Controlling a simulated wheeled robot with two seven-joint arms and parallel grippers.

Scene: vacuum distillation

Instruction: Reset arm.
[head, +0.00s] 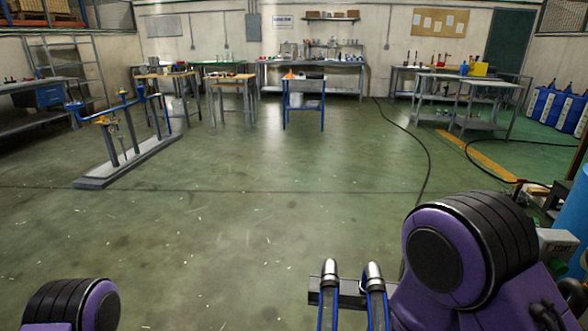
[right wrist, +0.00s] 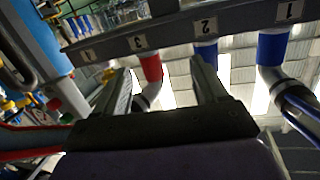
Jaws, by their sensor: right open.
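My right gripper (right wrist: 160,67) is open, with its two dark fingers spread apart in the right wrist view. A red-sleeved pipe (right wrist: 151,69) shows beyond the gap between the fingers; I cannot tell how far off it is. The fingers hold nothing that I can see. In the head view my purple right arm (head: 445,258) fills the lower right, and its gripper is out of that picture. Part of my left arm (head: 75,306) shows at the bottom left; the left gripper is out of view.
A grey bar (right wrist: 180,37) numbered 1, 2, 3 carries blue- and red-sleeved pipes near my right gripper. Two metal-topped blue pipes (head: 351,292) rise at the bottom of the head view. A blue cylinder (head: 573,225) stands far right. The mid floor (head: 240,220) is clear.

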